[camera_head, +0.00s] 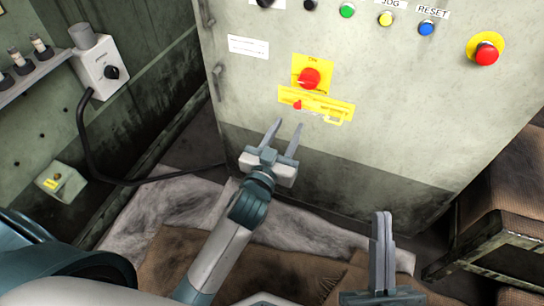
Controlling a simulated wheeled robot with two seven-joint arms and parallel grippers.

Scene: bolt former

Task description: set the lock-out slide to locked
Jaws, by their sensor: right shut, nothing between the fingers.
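The lock-out slide is a yellow plate (318,104) on the front of the grey-green cabinet, with a small red knob (297,104) at its left end. Directly above it a red rotary switch (309,78) sits on a yellow square plate. My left gripper (288,127) is open and empty, its two fingers pointing up towards the slide from just below and left of it, apart from the knob in the picture. My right gripper (381,216) is shut and empty at the lower right, fingers pointing up, well below the slide.
The cabinet (370,165) has green, yellow and blue buttons (426,28) along its top and a red emergency stop (486,54) at right. A grey switch box (100,66) with a black cable stands at left. A sack-covered crate (510,190) is at right.

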